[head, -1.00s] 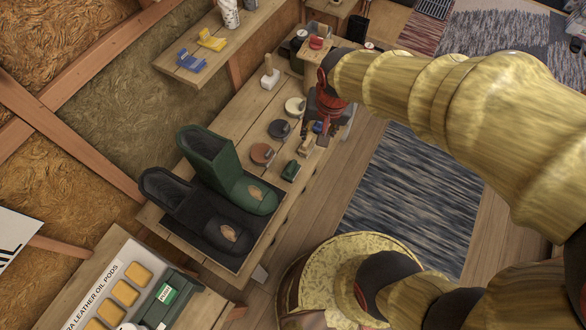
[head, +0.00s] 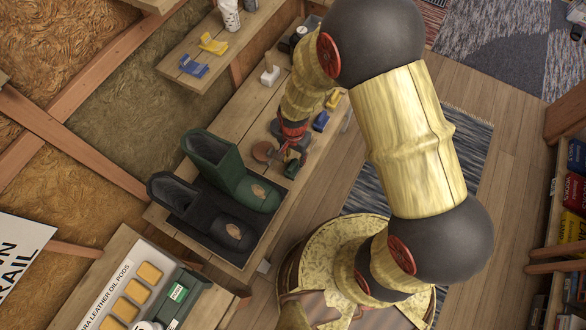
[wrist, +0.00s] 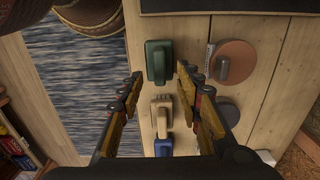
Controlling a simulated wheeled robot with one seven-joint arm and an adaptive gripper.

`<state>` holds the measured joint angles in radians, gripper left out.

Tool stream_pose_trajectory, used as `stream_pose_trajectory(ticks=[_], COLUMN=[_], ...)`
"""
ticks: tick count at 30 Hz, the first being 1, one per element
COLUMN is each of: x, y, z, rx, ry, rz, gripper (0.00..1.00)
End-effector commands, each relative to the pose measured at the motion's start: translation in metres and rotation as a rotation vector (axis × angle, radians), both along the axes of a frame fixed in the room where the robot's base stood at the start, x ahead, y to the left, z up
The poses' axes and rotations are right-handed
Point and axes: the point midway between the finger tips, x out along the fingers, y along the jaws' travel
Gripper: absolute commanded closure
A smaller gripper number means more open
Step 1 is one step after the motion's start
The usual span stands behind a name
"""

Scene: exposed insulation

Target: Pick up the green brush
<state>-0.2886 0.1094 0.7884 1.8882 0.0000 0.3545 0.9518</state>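The green brush (head: 291,169) lies on the wooden bench near its front edge, right of the boots. In the wrist view the green brush (wrist: 158,62) lies just beyond and between my fingertips, with its handle facing up. My gripper (head: 293,150) points down over the bench beside the brush. In the wrist view my gripper (wrist: 158,73) is open, with one finger on each side and a gap around the brush. No contact shows.
A tan brush (wrist: 162,110) and a blue brush (wrist: 163,147) lie in line with the green one. A round brown pad (wrist: 237,60) and a dark pad (wrist: 226,110) lie to the right.

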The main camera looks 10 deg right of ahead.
Motion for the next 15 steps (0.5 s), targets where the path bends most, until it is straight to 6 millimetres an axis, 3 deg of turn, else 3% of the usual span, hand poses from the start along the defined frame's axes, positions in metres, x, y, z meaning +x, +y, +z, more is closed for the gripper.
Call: stream_pose_trajectory(ticks=[7,15], x=[-0.005,-0.004], y=[0.003,0.003], z=[-0.038,-0.042], rx=[-0.001,-0.001], ry=[0.003,0.001], rz=[0.001,0.001], gripper=[0.65,0.65])
